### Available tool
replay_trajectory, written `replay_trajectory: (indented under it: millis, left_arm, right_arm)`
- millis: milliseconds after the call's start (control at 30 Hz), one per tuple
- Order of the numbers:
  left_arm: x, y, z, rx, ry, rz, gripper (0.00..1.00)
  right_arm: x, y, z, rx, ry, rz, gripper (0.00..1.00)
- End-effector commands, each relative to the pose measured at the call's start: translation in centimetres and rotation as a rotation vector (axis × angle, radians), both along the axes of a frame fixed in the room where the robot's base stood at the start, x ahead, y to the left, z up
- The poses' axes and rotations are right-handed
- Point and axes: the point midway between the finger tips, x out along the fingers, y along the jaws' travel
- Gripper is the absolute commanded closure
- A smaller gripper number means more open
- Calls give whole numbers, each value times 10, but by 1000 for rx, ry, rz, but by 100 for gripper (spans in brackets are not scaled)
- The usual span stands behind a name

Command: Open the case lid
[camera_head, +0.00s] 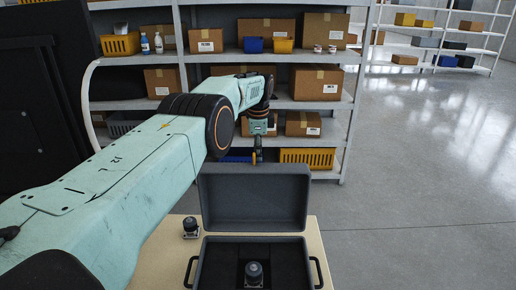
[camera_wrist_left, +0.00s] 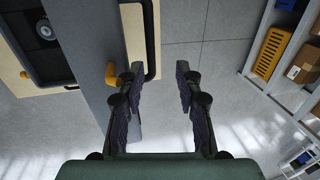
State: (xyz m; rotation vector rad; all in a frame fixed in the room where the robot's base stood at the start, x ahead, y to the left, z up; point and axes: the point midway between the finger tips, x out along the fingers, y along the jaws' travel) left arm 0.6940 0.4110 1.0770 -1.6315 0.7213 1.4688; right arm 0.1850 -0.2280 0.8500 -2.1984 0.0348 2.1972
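The dark grey case (camera_head: 310,245) sits on a light wooden table. Its lid (camera_head: 255,200) is swung up and stands roughly upright at the back of the case, inner side facing me. An orange tab (camera_head: 253,158) shows at the lid's top edge, and also in the left wrist view (camera_wrist_left: 111,74). My left gripper (camera_head: 258,152) is just above and behind that edge. In the left wrist view my left gripper (camera_wrist_left: 160,75) is open, with empty space between its fingers; the lid (camera_wrist_left: 85,60) and tab lie beside the left finger. My right gripper is out of view.
A dark cylindrical part (camera_head: 253,273) stands in the case. A similar part (camera_head: 190,228) stands on the table (camera_head: 172,245) left of the case. Shelves (camera_head: 345,105) with boxes and bins stand behind. Open floor (camera_head: 420,190) lies to the right.

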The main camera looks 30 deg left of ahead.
Motion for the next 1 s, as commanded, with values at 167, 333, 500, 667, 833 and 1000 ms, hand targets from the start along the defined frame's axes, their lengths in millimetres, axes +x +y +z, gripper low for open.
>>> replay_trajectory:
  millis: [167, 333, 500, 667, 833, 1000]
  left_arm:
    - [0, 0, 0, 0, 0, 1, 65]
    - [-1, -1, 9, -1, -1, 1, 65]
    - [-5, -3, 30, -2, -3, 0, 65]
    - [-10, -7, 63, 0, -5, -1, 65]
    - [-15, -10, 94, 1, -5, 0, 65]
    - [-19, -12, 113, 1, -3, 0, 65]
  right_arm:
    - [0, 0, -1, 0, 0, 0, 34]
    - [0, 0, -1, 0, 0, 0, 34]
    - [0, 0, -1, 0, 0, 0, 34]
    - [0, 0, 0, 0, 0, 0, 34]
    - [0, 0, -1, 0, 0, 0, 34]
    - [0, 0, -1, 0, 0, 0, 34]
